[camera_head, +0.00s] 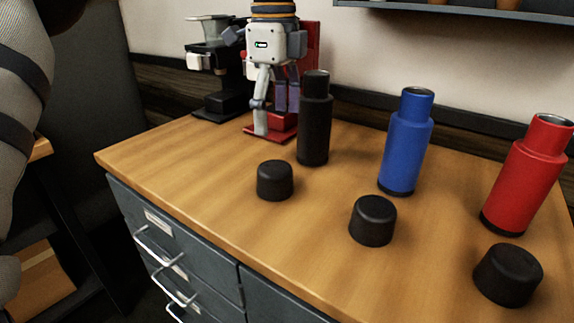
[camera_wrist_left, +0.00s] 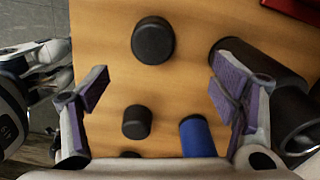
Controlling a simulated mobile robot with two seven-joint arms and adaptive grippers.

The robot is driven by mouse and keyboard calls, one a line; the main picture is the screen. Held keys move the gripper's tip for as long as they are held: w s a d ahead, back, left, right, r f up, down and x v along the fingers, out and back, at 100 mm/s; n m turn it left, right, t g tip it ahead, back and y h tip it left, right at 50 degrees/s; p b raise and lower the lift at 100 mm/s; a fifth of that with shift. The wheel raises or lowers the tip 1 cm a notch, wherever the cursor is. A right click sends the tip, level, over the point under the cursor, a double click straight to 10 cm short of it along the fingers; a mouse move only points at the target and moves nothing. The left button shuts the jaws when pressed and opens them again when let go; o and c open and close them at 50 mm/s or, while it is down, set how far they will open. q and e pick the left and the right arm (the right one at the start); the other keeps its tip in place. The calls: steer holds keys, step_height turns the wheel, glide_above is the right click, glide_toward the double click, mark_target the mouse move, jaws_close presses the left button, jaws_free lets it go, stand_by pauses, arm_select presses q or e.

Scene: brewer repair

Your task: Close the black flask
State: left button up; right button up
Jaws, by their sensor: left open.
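The black flask (camera_head: 315,130) stands upright on the wooden bench, with no cap seated on its neck. A black cap (camera_head: 274,181) sits on the bench in front of it. My left gripper (camera_head: 272,104) is open and empty, pointing down, left of the flask and behind the cap in the head view. In the left wrist view, the cap (camera_wrist_left: 153,41) shows between and beyond the spread fingers (camera_wrist_left: 160,92). The black flask (camera_wrist_left: 287,102) is at the right there, partly hidden by the right-hand finger. My right gripper is not in view.
A blue flask (camera_head: 408,145) and a red flask (camera_head: 527,175) stand to the right, with black caps (camera_head: 372,221) (camera_head: 507,276) in front. A brewer (camera_head: 213,100) and a red stand (camera_head: 311,45) are behind my gripper. The bench's front-left area is clear.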

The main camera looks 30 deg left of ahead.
mark_target(271, 166)
arm_select(q)
steer(key=f, duration=0.7)
steer(key=shift+s, duration=0.2)
steer(key=f, duration=0.5)
steer(key=shift+s+a+f, duration=0.15)
steer(key=shift+s+a, duration=0.05)
steer(key=shift+s, duration=0.2)
steer(key=shift+c, duration=0.2)
steer(key=c, duration=1.2)
